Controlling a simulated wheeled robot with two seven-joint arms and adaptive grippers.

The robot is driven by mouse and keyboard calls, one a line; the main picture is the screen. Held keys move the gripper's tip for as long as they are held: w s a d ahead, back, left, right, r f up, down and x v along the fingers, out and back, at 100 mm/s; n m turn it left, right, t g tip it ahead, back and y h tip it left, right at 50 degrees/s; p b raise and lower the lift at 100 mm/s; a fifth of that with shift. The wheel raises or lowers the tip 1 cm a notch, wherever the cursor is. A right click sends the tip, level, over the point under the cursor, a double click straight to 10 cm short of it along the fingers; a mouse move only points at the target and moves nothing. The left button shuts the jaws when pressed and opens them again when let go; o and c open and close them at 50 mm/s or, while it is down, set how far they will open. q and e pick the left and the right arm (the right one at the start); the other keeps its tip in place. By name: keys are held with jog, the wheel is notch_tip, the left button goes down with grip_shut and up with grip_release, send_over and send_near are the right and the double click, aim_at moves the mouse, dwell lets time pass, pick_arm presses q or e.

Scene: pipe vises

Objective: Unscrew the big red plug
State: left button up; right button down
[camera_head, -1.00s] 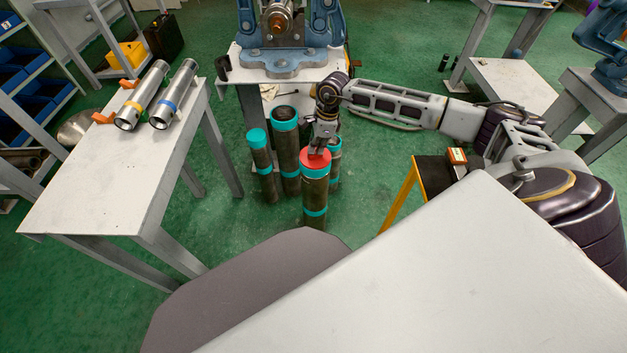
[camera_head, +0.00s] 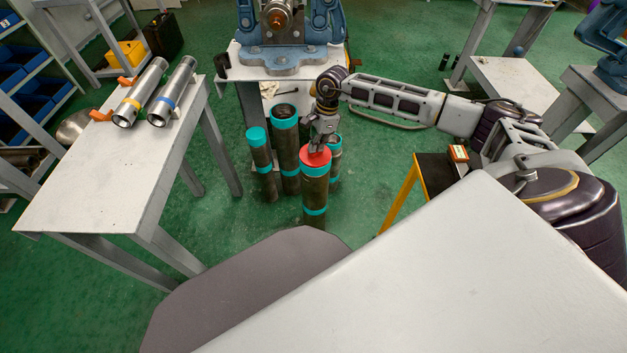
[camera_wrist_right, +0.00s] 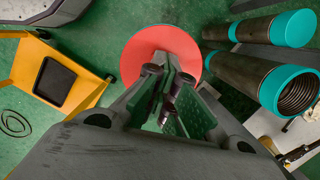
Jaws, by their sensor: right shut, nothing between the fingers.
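The big red plug (camera_head: 315,158) caps the top of an upright dark pipe (camera_head: 315,190) with teal bands, standing on the green floor. My right gripper (camera_head: 318,146) points down at the plug from above, at its back edge in the head view. In the right wrist view the red plug (camera_wrist_right: 150,50) is a round disc behind my shut fingertips (camera_wrist_right: 168,85), with nothing between them. Whether the fingertips touch the plug cannot be told. My left gripper is in neither view.
Several teal-banded pipes (camera_head: 286,160) stand close behind and beside the plugged one. A blue vise (camera_head: 283,50) stands behind them. A grey table (camera_head: 100,160) with two metal tubes (camera_head: 150,90) is at left. A yellow-framed stand (camera_head: 400,195) is at right.

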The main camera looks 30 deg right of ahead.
jog(key=shift+s+f+n+g+b, duration=0.15)
jog(key=shift+f+n+b, duration=0.1)
jog(key=shift+n, duration=0.45)
jog(key=shift+f+n+g+b, duration=0.15)
jog(key=shift+n+b, duration=0.1)
jog(key=shift+n, duration=0.45)
jog(key=shift+n, duration=0.3)
jog(key=shift+n+g+b, duration=0.5)
jog(key=shift+n+b, duration=0.5)
jog(key=shift+n, duration=1.1)
jog(key=shift+n, duration=0.3)
jog(key=shift+w+r+n+g+h+b, duration=0.15)
jog(key=shift+n+b, duration=0.35)
jog(key=shift+n, duration=0.55)
jog(key=shift+w+f+n+g+h+b, duration=0.1)
jog(key=shift+n+g+h+b, duration=0.25)
jog(key=shift+n, duration=0.7)
